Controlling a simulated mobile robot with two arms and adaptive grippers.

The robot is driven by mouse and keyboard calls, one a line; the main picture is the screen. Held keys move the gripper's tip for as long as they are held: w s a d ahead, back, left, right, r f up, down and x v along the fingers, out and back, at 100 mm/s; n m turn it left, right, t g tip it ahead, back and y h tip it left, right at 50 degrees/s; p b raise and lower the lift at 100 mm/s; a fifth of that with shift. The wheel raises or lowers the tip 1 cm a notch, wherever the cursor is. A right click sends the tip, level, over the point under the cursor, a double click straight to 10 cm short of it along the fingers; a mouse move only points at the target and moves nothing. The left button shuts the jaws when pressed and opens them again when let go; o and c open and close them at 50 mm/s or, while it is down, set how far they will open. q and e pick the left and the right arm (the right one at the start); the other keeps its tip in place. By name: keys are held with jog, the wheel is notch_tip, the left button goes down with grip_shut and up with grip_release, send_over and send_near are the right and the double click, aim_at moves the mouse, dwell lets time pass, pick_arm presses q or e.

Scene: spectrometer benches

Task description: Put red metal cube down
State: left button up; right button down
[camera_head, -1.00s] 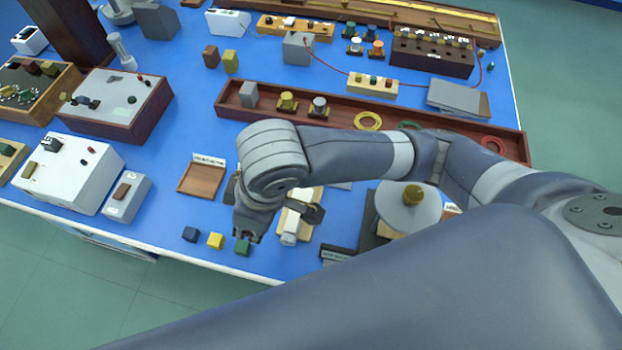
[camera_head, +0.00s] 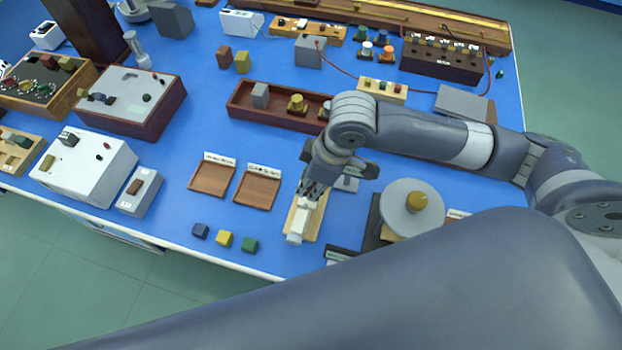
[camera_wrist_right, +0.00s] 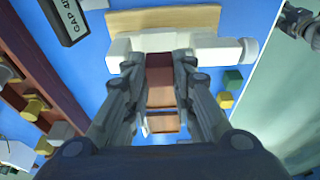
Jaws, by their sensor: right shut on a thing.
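My right gripper (camera_head: 311,190) is in the middle of the head view, over a white device on a wooden base (camera_head: 297,222). In the right wrist view, the fingers of my right gripper (camera_wrist_right: 160,75) are shut on the red metal cube (camera_wrist_right: 160,88), a dark red block. The white device (camera_wrist_right: 120,46) shows just beyond the fingertips there; I cannot tell whether the cube touches it. The cube cannot be made out in the head view, where the gripper covers it. My left gripper is in neither view.
Two brown trays with labels, a left one (camera_head: 211,179) and a right one (camera_head: 257,189), lie left of the gripper. Blue (camera_head: 200,231), yellow (camera_head: 224,239) and green (camera_head: 250,245) cubes line the front edge. A turntable-like disc (camera_head: 411,207) stands at right.

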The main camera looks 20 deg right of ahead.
jog(key=shift+f, duration=0.3)
jog(key=shift+f, duration=0.35)
jog(key=c, duration=1.3)
grip_release()
jog(key=shift+c, duration=0.2)
jog(key=shift+w+r, duration=0.1)
jog(key=shift+r, duration=0.25)
jog(key=v, duration=1.2)
jog(key=shift+r, duration=0.25)
